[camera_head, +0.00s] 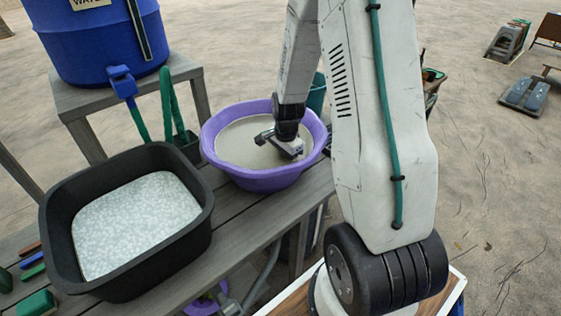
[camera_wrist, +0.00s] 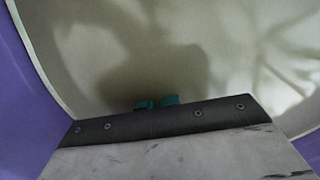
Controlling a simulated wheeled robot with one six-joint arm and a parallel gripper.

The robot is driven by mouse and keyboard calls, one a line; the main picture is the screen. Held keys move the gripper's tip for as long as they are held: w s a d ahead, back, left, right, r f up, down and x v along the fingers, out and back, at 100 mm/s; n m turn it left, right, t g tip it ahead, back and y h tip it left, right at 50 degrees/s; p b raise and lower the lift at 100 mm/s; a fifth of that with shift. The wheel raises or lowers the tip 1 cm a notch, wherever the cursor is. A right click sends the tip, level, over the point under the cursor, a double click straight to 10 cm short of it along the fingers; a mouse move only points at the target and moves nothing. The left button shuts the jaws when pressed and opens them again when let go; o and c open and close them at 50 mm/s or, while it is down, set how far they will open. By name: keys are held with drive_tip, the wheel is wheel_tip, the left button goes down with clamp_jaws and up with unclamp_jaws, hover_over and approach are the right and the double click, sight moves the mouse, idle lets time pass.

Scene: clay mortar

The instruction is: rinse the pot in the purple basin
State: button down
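The purple basin (camera_head: 262,180) stands on the grey slatted bench and holds cloudy beige liquid. My gripper (camera_head: 277,145) points down inside the basin's rim, over or at the liquid; I cannot tell whether it touches. In the wrist view, the basin's purple wall (camera_wrist: 25,95) shows at the left, with the pale liquid ahead. Two teal fingertips (camera_wrist: 157,102) of my gripper show close together beyond the dark bar. Nothing is visible between them. I see no pot in either view; anything under the cloudy liquid is hidden. A dark shadow lies on the liquid ahead of the fingertips.
A black tub (camera_head: 190,235) of pale, speckled contents stands left of the basin. A blue water barrel (camera_head: 100,45) with a tap stands on a stand behind it. Small coloured blocks (camera_head: 32,262) lie at the bench's left end. A teal container (camera_head: 317,95) is behind the basin.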

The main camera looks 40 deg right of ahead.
drive_tip(key=shift+w+a, duration=0.2)
drive_tip(key=shift+a, duration=0.45)
drive_tip(key=shift+w+a, duration=0.15)
drive_tip(key=shift+a, duration=0.45)
drive_tip(key=shift+s+d, duration=0.2)
drive_tip(key=shift+d, duration=0.45)
drive_tip(key=shift+r, duration=0.1)
wheel_tip(320, 180, up, 16)
drive_tip(key=shift+r, duration=0.2)
idle(0.9)
wheel_tip(320, 180, up, 4)
idle(0.3)
